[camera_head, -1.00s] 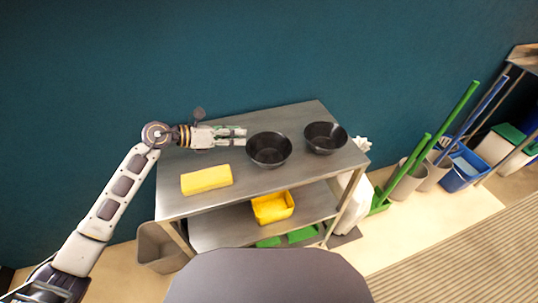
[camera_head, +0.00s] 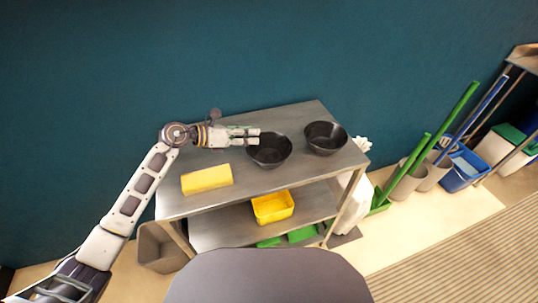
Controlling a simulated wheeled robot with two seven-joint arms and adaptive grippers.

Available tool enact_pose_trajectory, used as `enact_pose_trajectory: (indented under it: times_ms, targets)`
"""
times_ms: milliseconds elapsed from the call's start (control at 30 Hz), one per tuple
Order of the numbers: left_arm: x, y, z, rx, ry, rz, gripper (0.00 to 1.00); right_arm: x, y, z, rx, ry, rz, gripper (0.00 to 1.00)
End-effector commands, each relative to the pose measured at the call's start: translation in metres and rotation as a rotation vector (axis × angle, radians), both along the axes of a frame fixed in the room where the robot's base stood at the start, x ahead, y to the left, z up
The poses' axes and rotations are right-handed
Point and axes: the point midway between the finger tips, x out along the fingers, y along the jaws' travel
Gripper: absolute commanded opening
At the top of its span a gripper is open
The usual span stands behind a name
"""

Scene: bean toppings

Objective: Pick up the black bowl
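Two black bowls stand upright on the top of a metal cart. The nearer, left black bowl (camera_head: 271,153) is at the middle of the cart top, and the other black bowl (camera_head: 325,138) is to its right. My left gripper (camera_head: 254,137) reaches in from the left, with its fingertips at the left bowl's far left rim. It overlaps the rim in the picture; I cannot tell whether it touches. The fingers are small in view, and whether they are apart or closed is unclear. My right gripper is not in view.
A yellow sponge-like block (camera_head: 206,179) lies on the left of the metal cart (camera_head: 255,187). A yellow container (camera_head: 273,207) is on the lower shelf. A grey bin (camera_head: 160,246) stands at left; buckets and green-handled tools are at right. A blue wall is behind.

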Motion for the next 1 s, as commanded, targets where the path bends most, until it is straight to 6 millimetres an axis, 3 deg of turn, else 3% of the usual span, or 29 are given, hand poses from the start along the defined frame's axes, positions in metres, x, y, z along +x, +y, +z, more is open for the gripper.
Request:
enact_pose_trajectory:
  times_ms: [600,1000]
  targets:
    - [0.020,-0.043,-0.017,-0.001,0.000,0.000,0.37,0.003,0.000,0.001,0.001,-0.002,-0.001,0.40]
    - [0.021,-0.045,-0.018,0.000,0.000,0.000,0.37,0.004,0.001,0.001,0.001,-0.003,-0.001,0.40]
